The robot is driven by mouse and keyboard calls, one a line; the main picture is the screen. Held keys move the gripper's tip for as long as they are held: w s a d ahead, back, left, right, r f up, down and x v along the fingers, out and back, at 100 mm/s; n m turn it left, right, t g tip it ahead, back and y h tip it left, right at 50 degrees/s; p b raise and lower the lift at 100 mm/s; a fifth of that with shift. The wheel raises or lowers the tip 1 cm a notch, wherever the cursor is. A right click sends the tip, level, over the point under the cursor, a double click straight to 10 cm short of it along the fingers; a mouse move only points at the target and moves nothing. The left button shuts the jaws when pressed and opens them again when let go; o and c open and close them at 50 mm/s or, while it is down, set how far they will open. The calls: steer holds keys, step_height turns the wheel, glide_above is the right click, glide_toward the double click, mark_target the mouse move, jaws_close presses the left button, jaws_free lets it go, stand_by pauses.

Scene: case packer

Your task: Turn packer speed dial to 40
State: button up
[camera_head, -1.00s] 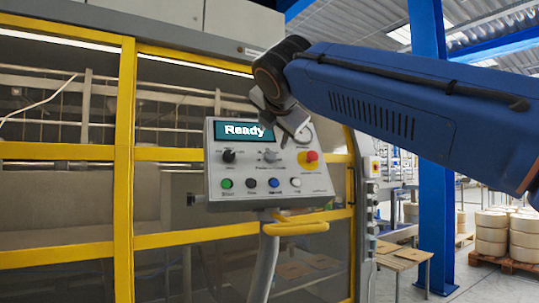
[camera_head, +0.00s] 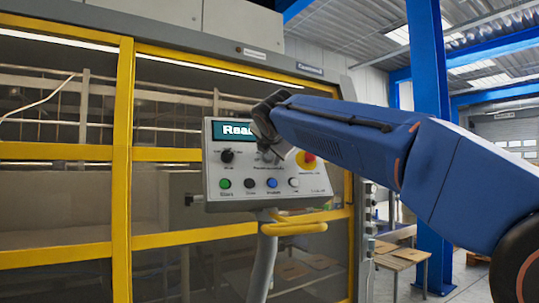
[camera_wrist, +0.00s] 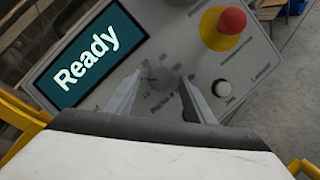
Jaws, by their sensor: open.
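The grey control panel (camera_head: 215,180) carries a teal screen (camera_wrist: 95,50) reading "Ready". In the wrist view a grey round dial (camera_wrist: 161,80) with small scale marks around it sits between the two fingers of my gripper (camera_wrist: 166,92). The fingers are open, one on each side of the dial, and appear apart from it. I cannot read the dial's setting. In the head view my gripper (camera_head: 272,145) is in front of the panel's upper right and hides most of this dial. A second, black dial (camera_head: 227,156) is at the panel's left.
A red emergency button on a yellow base (camera_wrist: 228,25) is close to the right finger, with a white button (camera_wrist: 222,88) below it. Green (camera_head: 225,183), black and blue buttons line the panel's lower row. A yellow handle (camera_head: 295,228) is under the panel.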

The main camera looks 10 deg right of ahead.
steer(key=shift+w+f, duration=0.1)
steer(key=shift+w, duration=0.1)
steer(key=c, duration=1.1)
steer(key=shift+o, duration=0.2)
